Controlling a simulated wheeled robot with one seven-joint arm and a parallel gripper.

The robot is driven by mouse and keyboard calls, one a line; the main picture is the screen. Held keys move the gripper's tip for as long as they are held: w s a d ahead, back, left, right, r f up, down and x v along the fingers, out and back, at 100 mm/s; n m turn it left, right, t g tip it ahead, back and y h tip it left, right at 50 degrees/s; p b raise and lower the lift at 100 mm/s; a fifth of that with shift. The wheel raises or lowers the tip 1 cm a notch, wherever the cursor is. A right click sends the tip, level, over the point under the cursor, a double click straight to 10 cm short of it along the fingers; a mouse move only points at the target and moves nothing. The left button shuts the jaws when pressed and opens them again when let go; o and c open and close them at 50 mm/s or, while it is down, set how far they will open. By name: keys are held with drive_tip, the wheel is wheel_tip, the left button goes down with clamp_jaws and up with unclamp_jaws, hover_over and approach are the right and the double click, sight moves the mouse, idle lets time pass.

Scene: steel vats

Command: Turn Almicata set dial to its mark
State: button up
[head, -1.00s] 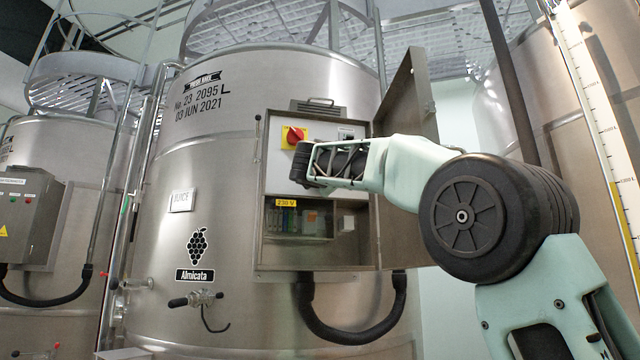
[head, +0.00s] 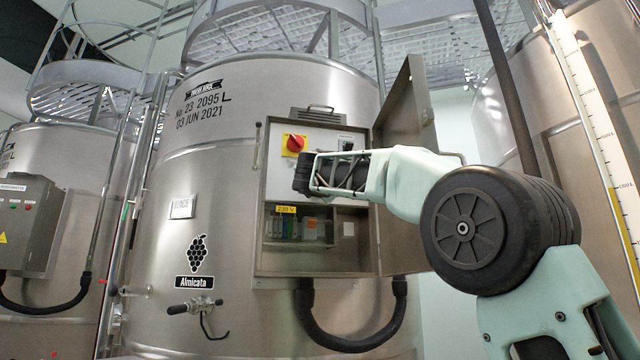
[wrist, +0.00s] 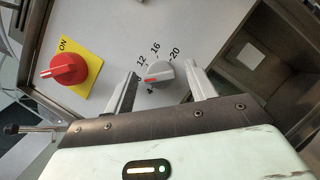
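The set dial (wrist: 160,74) is a pale grey-white round knob with a red pointer on the light panel, seen in the wrist view. Numbers including 12, 16 and 20 run around its upper side. The red pointer faces left, below the 12; its exact mark is hard to read. My gripper (wrist: 160,71) is open, one finger left and one right of the dial, with gaps visible on both sides. In the head view my gripper (head: 303,174) is at the open cabinet (head: 272,190) on the Almicata vat (head: 230,130), and the dial is not discernible there.
A red rotary switch on a yellow plate (wrist: 69,69) sits left of the dial; it also shows in the head view (head: 294,145). The cabinet door (head: 408,115) stands open on the right, beside my arm. A black hose (head: 345,342) hangs below.

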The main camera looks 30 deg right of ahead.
drive_tip(key=shift+s, duration=0.1)
drive_tip(key=b+v, duration=0.7)
drive_tip(key=v, duration=1)
drive_tip(key=shift+a+b, duration=0.2)
drive_tip(key=shift+b, duration=0.15)
